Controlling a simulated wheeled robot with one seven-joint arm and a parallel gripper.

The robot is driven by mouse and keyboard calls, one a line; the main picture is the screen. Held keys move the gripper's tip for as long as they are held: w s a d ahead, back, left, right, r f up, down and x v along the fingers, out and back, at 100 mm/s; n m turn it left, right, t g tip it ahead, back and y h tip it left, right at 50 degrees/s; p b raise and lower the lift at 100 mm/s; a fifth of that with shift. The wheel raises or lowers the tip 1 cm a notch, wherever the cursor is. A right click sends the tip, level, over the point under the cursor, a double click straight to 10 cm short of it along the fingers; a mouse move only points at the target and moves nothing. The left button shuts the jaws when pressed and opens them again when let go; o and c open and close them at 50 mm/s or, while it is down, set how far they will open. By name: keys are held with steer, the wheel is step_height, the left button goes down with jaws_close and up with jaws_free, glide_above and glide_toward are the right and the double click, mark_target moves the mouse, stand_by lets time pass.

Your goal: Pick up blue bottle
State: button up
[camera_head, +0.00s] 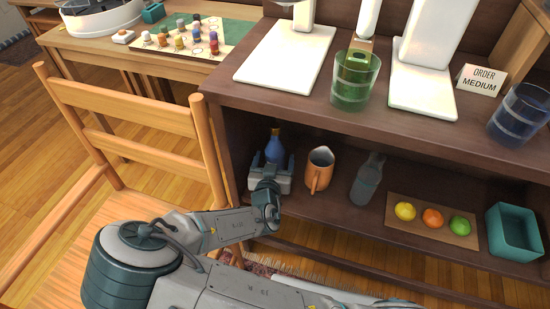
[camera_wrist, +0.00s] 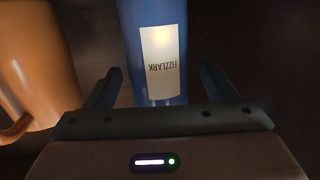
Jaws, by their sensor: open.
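The blue bottle (camera_head: 275,146) stands upright on the lower shelf of the dark wooden unit, near its left side. In the wrist view the bottle (camera_wrist: 184,60) shows close up with a white label reading "FIZZLARK". My gripper (camera_head: 271,163) is at the bottle, with its fingers on either side of it. In the wrist view my gripper (camera_wrist: 160,88) is open, and the bottle stands between its two fingers. A dark gap shows between each finger and the bottle. The bottle's lower part is hidden by my gripper in the head view.
A copper pitcher (camera_head: 319,170) stands close to the right of the bottle. Farther right are a grey glass bottle (camera_head: 368,180), a fruit board (camera_head: 408,222) and a teal bin (camera_head: 513,232). The upper shelf (camera_head: 300,105) hangs above; a wooden chair (camera_head: 135,93) is at left.

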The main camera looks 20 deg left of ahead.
mark_target(276, 154)
steer(key=x, duration=0.3)
steer(key=shift+w+b, duration=0.15)
steer(key=shift+b, duration=0.15)
steer(key=shift+r, duration=0.1)
steer(key=c, duration=1.5)
steer(key=shift+c, duration=0.2)
